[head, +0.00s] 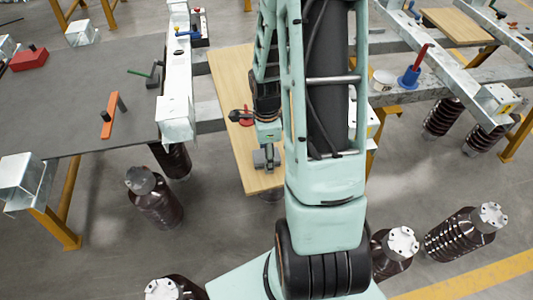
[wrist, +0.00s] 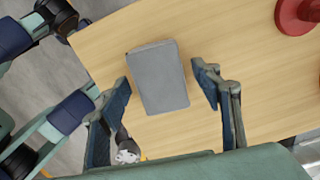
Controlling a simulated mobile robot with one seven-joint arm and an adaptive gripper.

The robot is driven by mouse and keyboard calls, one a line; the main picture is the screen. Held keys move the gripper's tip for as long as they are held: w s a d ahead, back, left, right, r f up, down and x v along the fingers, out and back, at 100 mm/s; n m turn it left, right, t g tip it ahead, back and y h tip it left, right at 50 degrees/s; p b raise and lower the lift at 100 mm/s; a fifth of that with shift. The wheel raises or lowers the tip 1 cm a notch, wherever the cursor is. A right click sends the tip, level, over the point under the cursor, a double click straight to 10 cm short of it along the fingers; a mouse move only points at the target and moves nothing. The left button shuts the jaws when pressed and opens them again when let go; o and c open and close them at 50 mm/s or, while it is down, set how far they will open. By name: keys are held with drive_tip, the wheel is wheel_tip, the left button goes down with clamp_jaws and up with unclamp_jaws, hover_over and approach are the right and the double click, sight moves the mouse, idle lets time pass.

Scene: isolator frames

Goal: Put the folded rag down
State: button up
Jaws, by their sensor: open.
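The folded rag (wrist: 158,78) is a flat grey rectangle. In the wrist view it appears to lie on the light wooden board (wrist: 120,55), between the spread fingers of my gripper (wrist: 163,76). The fingers are open, with a visible gap on either side of the rag. In the head view my gripper (head: 266,158) is over the near part of the wooden board (head: 232,75), and I cannot make out the rag there.
A red round-based object (wrist: 298,15) stands on the board at the upper right of the wrist view. Dark ribbed insulators (head: 155,200) stand on the floor. A grey table (head: 80,90) is at left.

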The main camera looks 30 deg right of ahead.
drive_tip(key=shift+f, duration=0.2)
wheel_tip(320, 180, up, 11)
drive_tip(key=shift+p, duration=0.45)
drive_tip(key=shift+a, duration=0.1)
